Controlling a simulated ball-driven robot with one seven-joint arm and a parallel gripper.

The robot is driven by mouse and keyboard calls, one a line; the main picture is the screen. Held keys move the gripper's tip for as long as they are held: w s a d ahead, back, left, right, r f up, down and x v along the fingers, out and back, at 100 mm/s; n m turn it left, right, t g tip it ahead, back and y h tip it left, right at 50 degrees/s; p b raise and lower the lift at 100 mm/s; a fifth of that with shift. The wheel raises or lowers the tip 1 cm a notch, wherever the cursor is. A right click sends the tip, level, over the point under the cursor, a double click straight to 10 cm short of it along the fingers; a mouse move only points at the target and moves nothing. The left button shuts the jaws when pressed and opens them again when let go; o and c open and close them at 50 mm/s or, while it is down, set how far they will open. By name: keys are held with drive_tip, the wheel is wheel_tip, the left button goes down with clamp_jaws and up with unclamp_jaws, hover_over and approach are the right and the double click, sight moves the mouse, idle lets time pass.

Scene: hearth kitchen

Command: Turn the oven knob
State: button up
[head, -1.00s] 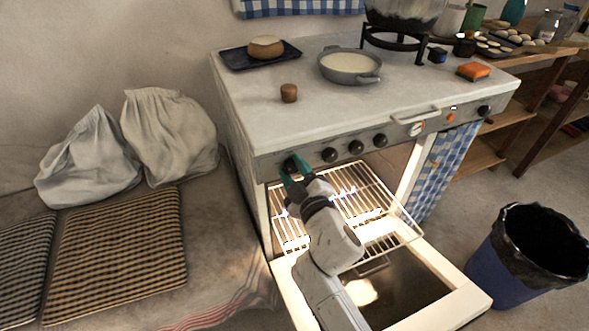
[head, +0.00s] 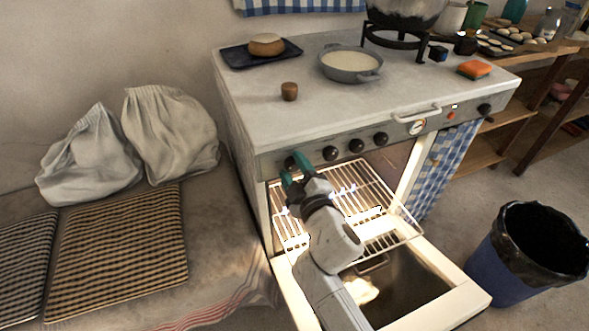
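The white oven (head: 243,137) stands in the middle with its door (head: 440,312) hanging open and a wire rack (head: 375,203) inside. Several dark round knobs line its front panel. The leftmost knob (head: 290,161) is partly covered by my gripper. The other knobs, such as the second one (head: 330,153), show clear. My gripper (head: 293,169) has teal fingers that reach up to the leftmost knob, one on its right side and one lower left. The fingers look spread apart. Whether they touch the knob cannot be told.
On the stove top are a grey pan (head: 350,66), a small brown wooden piece (head: 289,91), a dark tray (head: 236,54) and an orange sponge (head: 474,68). A blue bin (head: 497,272) stands at the right. A bench with cushions (head: 120,245) and cloth sacks (head: 170,137) is at the left.

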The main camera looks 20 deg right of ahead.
drive_tip(key=shift+o, duration=1.1)
drive_tip(key=shift+s, duration=0.1)
drive_tip(key=s, duration=1)
drive_tip(key=shift+s, duration=0.3)
